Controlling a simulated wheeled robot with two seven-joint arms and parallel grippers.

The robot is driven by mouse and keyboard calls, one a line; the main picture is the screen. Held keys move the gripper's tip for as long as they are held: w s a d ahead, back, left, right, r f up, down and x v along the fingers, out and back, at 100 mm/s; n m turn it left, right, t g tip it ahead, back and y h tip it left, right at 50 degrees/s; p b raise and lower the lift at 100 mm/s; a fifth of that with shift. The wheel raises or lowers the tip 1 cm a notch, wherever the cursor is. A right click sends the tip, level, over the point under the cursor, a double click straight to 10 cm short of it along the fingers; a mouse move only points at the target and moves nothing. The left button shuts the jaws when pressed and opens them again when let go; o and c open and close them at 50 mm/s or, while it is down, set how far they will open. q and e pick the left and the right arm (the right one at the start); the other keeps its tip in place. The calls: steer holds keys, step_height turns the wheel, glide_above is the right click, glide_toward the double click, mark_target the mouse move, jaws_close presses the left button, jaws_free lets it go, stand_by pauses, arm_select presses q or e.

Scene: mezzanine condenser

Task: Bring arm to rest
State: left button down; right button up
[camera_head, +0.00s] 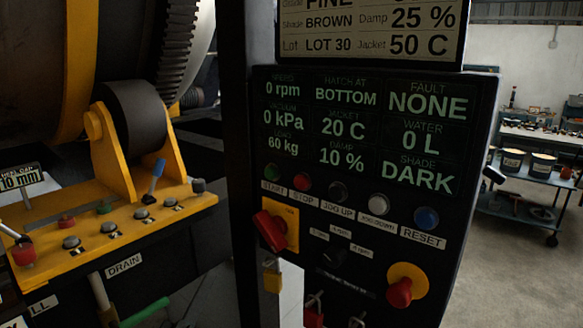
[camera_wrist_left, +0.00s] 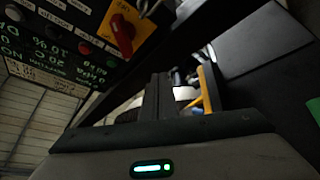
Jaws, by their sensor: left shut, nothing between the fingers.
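My left gripper (camera_wrist_left: 159,80) shows in the left wrist view, with its two dark fingers together and nothing seen between them. Behind the fingers is my grey wrist housing with a lit green strip. I cannot make out this gripper clearly in the head view. The black control panel (camera_head: 266,180) stands upright in the middle of the head view. It also shows upside down at the upper left of the left wrist view (camera_wrist_left: 92,12), apart from the fingers. My right gripper is in neither view.
A yellow machine frame (camera_head: 185,205) with buttons and a blue-tipped lever (camera_head: 158,168) stands left of the panel. A red rotary switch (camera_head: 270,230) and a red knob (camera_head: 399,292) stick out from the panel. A cart (camera_head: 520,208) stands at the right, by open floor (camera_head: 530,275).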

arm_select(q)
step_height(320, 180, down, 28)
steer(key=a+m+g+y+b, duration=0.1)
steer(key=a+g+y+b, duration=0.15)
steer(key=g, duration=0.25)
steer(key=s+a+f+m+g+y, duration=0.15)
steer(key=s+f, duration=0.25)
steer(key=f, duration=0.5)
steer(key=s+f+m+g, duration=0.15)
steer(key=s+f, duration=0.25)
steer(key=f, duration=0.6)
steer(key=s+f+g+y, duration=0.1)
steer(key=s+f+g, duration=0.1)
steer(key=s+f, duration=0.5)
steer(key=s+a+f+m+g+y+b, duration=0.1)
steer(key=s+f+g, duration=0.2)
steer(key=s+f, duration=0.65)
steer(key=s+a+f+m+g+b, duration=0.1)
steer(key=s+f+m+g, duration=0.1)
steer(key=s+f, duration=0.75)
steer(key=s+f+m+g, duration=0.1)
steer(key=s+f, duration=0.4)
steer(key=s, duration=0.7)
steer(key=s+a+f+m+g+y+b, duration=0.1)
steer(key=s+f+g, duration=0.3)
steer(key=s, duration=0.7)
steer(key=shift+s+f, duration=0.4)
steer(key=shift+f, duration=0.25)
